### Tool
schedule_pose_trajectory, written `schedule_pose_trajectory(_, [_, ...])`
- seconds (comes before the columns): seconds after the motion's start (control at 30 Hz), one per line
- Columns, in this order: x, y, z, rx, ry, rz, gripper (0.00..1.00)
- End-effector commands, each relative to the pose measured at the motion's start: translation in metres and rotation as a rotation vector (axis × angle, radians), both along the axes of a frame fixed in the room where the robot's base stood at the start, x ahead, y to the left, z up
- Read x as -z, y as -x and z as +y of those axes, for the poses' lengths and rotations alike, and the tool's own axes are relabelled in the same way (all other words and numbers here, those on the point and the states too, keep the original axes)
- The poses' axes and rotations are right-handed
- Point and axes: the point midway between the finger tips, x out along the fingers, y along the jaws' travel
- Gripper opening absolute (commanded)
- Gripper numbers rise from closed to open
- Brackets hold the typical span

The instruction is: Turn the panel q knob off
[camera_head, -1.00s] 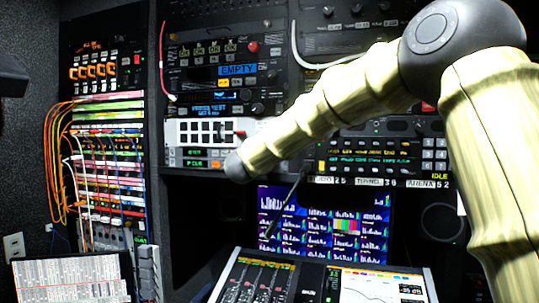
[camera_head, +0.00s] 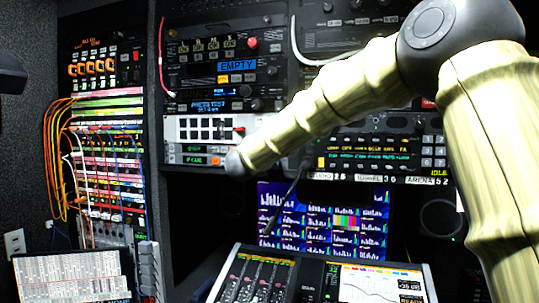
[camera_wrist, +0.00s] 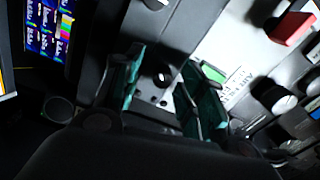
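In the wrist view my gripper (camera_wrist: 165,88) is open, with one teal finger on each side of a small dark knob with a white mark (camera_wrist: 162,78). The knob sits on a grey panel, and I see no finger closed on it. I cannot read a label that names it panel q. In the head view my pale arm reaches across the rack, and my gripper is hidden behind it or too dark to make out.
The wrist view also shows a red button (camera_wrist: 292,28) and a black-and-white knob (camera_wrist: 284,104) at the right. In the head view a screen wall (camera_head: 330,222) glows below the rack, above a mixing console (camera_head: 262,280). A left rack (camera_head: 108,150) carries hanging orange cables.

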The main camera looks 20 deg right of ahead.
Motion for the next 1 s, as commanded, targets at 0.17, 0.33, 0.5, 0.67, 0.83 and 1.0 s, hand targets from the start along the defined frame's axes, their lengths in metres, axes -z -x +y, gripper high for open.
schedule_pose_trajectory(0.17, [-0.001, 0.002, 0.001, 0.0, 0.0, -0.001, 0.4])
schedule_pose_trajectory(0.33, [-0.002, 0.015, 0.01, -0.001, 0.002, -0.002, 0.4])
schedule_pose_trajectory(0.5, [-0.001, 0.04, 0.027, -0.001, 0.0, -0.002, 0.4])
schedule_pose_trajectory(0.67, [0.0, 0.064, 0.043, -0.001, 0.001, -0.001, 0.4])
schedule_pose_trajectory(0.83, [0.001, 0.085, 0.057, 0.0, 0.001, -0.001, 0.4])
schedule_pose_trajectory(1.0, [0.002, 0.096, 0.064, 0.0, -0.001, -0.001, 0.4])
